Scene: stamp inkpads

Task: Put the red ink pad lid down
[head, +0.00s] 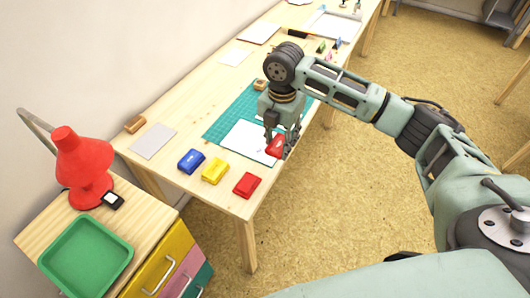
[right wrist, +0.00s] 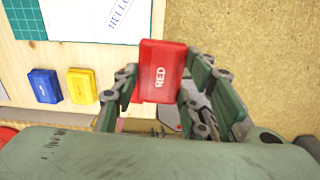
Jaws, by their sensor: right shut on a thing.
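My right gripper (head: 284,138) is shut on the red ink pad lid (head: 275,146), holding it over the front edge of the table near the white paper. In the right wrist view the lid (right wrist: 162,72) shows its top with the word RED, between the two fingers. The red ink pad (head: 246,185) sits on the table near its front left corner, apart from the lid. In the right wrist view the gripper largely hides that spot. My left gripper is not in view.
A blue ink pad (head: 191,161) and a yellow ink pad (head: 215,171) stand left of the red one. White paper (head: 240,140) lies on a green cutting mat (head: 222,122). A red lamp (head: 82,165) and a green tray (head: 86,256) stand on a drawer cabinet at left.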

